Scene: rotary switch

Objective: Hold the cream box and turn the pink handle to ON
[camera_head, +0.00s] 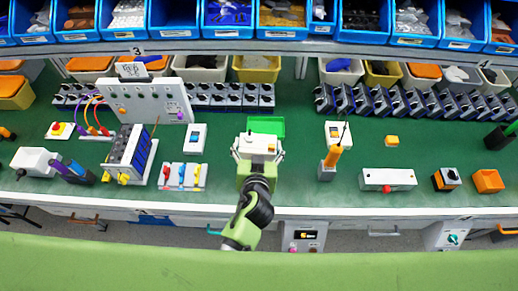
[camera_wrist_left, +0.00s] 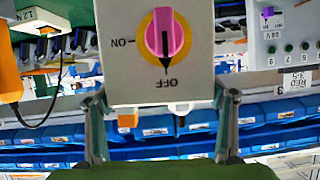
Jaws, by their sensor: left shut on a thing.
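The cream box (camera_head: 258,141) is held by my left gripper (camera_head: 258,150) above the middle of the green bench. In the left wrist view the cream box (camera_wrist_left: 125,75) sits between the two fingers of my left gripper (camera_wrist_left: 160,112), with one finger at each side. Its face carries the pink handle (camera_wrist_left: 168,35) on a yellow disc. The dark pointer of the handle is at the OFF mark, and the ON mark is to the left of the disc. The handle is too small to read in the head view. My right gripper is in neither view.
A green tray (camera_head: 266,125) lies just behind the held box. Coloured switches (camera_head: 182,176) are to the left. Blue bins (camera_head: 228,18) line the back.

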